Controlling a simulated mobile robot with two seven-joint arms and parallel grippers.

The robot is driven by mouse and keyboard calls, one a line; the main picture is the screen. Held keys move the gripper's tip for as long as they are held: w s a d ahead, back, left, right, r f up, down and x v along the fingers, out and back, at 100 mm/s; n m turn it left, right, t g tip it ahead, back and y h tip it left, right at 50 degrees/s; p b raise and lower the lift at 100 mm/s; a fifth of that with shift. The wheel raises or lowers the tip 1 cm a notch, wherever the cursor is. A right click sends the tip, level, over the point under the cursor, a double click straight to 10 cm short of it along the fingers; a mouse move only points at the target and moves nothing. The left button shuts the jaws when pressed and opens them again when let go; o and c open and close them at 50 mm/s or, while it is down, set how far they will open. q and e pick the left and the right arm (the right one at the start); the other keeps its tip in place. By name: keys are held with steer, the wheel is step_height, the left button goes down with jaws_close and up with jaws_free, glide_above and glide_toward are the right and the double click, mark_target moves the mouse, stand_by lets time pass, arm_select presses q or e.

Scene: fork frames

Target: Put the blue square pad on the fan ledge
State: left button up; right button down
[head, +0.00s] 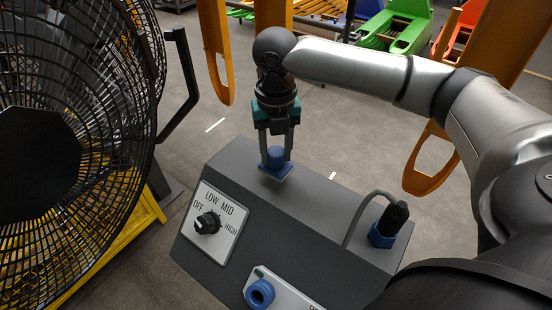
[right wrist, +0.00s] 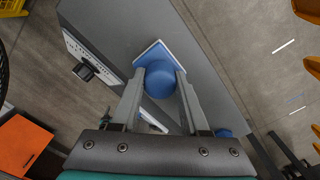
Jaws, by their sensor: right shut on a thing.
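The blue square pad (head: 276,174) has a round blue grip on top and a pale lower edge. My right gripper (head: 276,160) points down and is shut on the grip. The pad is at the top ledge (head: 235,155) of the grey fan control box, near its far edge; whether it touches the surface is unclear. In the right wrist view the pad (right wrist: 160,50) shows a corner pointing away beyond the fingers, over the grey ledge (right wrist: 205,50). The gripper (right wrist: 162,90) hides part of the pad there. My left gripper is not in view.
A large black fan (head: 70,110) stands at left on a yellow frame. The box bears a dial (head: 208,223), a blue ring button (head: 260,292) and a black plug (head: 393,217) with a cable on a blue base. Orange posts (head: 214,50) and green carts (head: 395,25) stand behind.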

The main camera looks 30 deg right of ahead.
mark_target(276, 162)
steer(key=shift+f+p, duration=0.5)
steer(key=shift+f, duration=0.7)
steer(key=shift+c, duration=2)
jaws_free()
steer(key=shift+f+b, duration=0.25)
steer(key=shift+b, duration=0.15)
steer(key=shift+f+b, duration=0.15)
steer(key=shift+b, duration=0.3)
step_height(276, 162, up, 16)
steer(key=shift+a+f+p, duration=0.15)
steer(key=shift+a+p, duration=0.15)
steer(key=shift+p, duration=0.15)
steer(key=shift+w, duration=0.1)
